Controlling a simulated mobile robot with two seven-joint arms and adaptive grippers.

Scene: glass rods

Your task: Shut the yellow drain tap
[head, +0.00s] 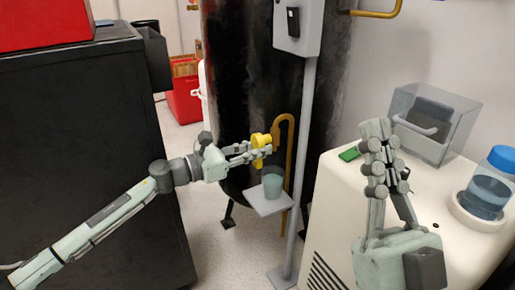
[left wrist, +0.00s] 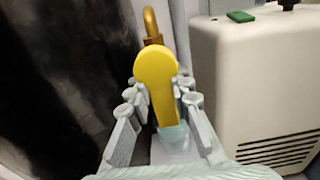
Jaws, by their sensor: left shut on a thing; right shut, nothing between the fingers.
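The yellow drain tap (head: 262,140) is on the lower front of a dark tank, beside a bent brass pipe (head: 290,125). My left gripper (head: 258,150) is shut on the tap's yellow handle. In the left wrist view the handle (left wrist: 156,78) stands between the two fingers of the left gripper (left wrist: 160,100), its rounded end toward the pipe (left wrist: 152,25). Whether the tap is open or shut I cannot tell. My right gripper (head: 378,130) is shut and empty, raised above the white cabinet at the right.
A cup (head: 272,185) stands on a small shelf (head: 270,203) below the tap, fixed to a grey post (head: 301,160). The white cabinet (head: 335,200) carries a clear box (head: 462,125), a green block (head: 349,154) and a blue-capped jar (head: 490,185). A black cabinet (head: 80,140) stands left.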

